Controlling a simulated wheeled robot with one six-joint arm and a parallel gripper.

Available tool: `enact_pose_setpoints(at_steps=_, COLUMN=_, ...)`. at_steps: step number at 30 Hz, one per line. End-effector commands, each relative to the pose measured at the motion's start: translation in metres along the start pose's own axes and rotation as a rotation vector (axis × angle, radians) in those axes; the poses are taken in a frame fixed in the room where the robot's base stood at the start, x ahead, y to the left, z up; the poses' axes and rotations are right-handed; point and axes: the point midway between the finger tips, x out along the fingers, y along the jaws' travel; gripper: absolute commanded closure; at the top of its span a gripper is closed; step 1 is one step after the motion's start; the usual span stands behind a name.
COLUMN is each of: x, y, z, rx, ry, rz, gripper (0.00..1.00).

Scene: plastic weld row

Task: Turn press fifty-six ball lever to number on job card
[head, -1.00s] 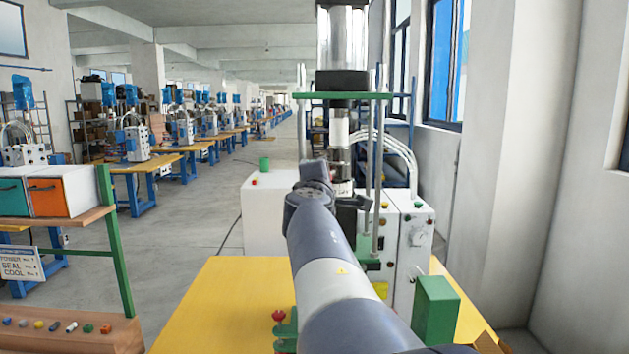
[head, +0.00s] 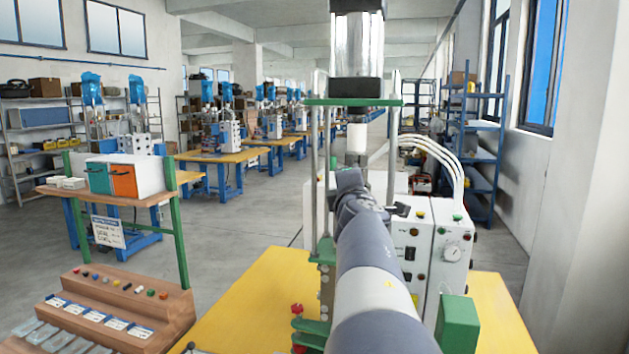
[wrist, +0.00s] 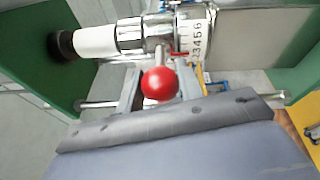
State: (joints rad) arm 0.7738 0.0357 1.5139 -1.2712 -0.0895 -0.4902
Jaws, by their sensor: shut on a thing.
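The press (head: 357,60) stands ahead on the yellow table, with a chrome cylinder above a green plate. In the wrist view a red ball (wrist: 160,84) tops the short lever from the chrome collar. My gripper (wrist: 158,76) is shut on this ball lever, a grey finger on each side. Beside it, a white number scale (wrist: 197,42) shows digits including 3, 4, 5 and 6, with a small red mark close by. I cannot tell which number the mark meets. In the head view my arm hides the lever. A white card (head: 108,231) hangs at left, its text too small to read.
A grey control box (head: 455,250) stands right of the press. A green block (head: 458,323) is at the table's (head: 240,300) near right. A wooden rack (head: 110,305) with small coloured parts and labels is at front left. An aisle of floor runs left of the table.

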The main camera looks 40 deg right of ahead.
Motion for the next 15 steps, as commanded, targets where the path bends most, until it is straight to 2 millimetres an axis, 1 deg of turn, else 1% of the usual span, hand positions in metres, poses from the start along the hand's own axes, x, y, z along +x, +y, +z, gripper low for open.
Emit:
enact_pose_setpoints(at_steps=6, x=-0.0005, y=0.0008, z=0.0008, rx=0.001, ry=0.041, rz=0.008, gripper=1.00)
enact_pose_setpoints(at_steps=15, x=-0.0009, y=0.0001, z=0.0003, rx=0.002, ry=0.052, rz=0.012, gripper=1.00)
